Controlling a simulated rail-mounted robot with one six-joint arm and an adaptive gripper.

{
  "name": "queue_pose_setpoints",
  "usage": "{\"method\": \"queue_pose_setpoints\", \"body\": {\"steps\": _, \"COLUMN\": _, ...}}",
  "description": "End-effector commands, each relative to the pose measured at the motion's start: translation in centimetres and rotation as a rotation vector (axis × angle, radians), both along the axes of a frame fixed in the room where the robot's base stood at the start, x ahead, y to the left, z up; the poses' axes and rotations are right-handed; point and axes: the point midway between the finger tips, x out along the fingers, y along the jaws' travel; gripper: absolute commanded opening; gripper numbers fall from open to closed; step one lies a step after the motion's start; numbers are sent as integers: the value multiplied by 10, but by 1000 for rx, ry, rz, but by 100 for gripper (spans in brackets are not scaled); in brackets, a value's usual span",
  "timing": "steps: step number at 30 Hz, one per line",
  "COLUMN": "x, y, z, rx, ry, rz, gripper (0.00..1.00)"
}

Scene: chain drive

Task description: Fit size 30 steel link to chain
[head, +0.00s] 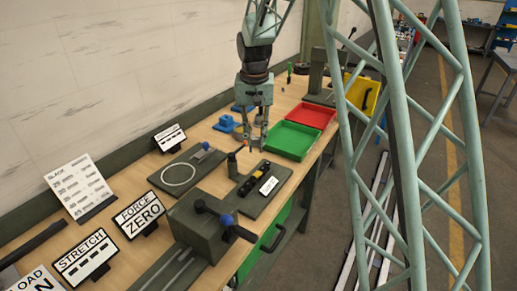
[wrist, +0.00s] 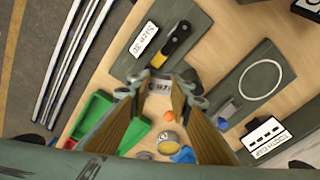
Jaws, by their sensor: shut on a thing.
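My gripper (head: 257,146) points down over the bench in the head view, beyond a dark board (head: 249,203) with a white label. In the wrist view its long fingers (wrist: 160,80) come close together at the tips. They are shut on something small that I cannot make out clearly. The board labelled "SIZE 30" (wrist: 122,66) carries a yellow and black tool (wrist: 177,43). A pale loop (head: 179,174), perhaps the chain, lies on another dark plate (head: 160,186); the loop also shows in the wrist view (wrist: 241,80).
A vise-like block with a blue-knobbed handle (head: 203,228) stands nearer. Green (head: 292,155) and red (head: 322,109) trays sit at the right edge. Blue parts (head: 226,123) lie behind my gripper. Signs (head: 138,214) line the left. An orange ball (wrist: 168,115) shows in the wrist view.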

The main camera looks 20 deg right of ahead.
Motion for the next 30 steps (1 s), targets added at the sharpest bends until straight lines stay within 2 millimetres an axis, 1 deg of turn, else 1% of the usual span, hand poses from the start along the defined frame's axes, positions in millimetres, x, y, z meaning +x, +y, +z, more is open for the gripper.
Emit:
{"method": "queue_pose_setpoints", "body": {"steps": 8, "x": 0, "y": 0, "z": 0, "rx": 0, "ry": 1, "rz": 7, "gripper": 7}}
{"method": "queue_pose_setpoints", "body": {"steps": 14, "x": 0, "y": 0, "z": -2, "rx": 2, "ry": 5, "rz": 57, "gripper": 7}}
{"method": "queue_pose_setpoints", "body": {"steps": 20, "x": 1, "y": 1, "z": -8, "rx": 4, "ry": 11, "rz": 169, "gripper": 7}}
{"method": "queue_pose_setpoints", "body": {"steps": 30, "x": 2, "y": 1, "z": -21, "rx": 8, "ry": 20, "rz": 433, "gripper": 7}}
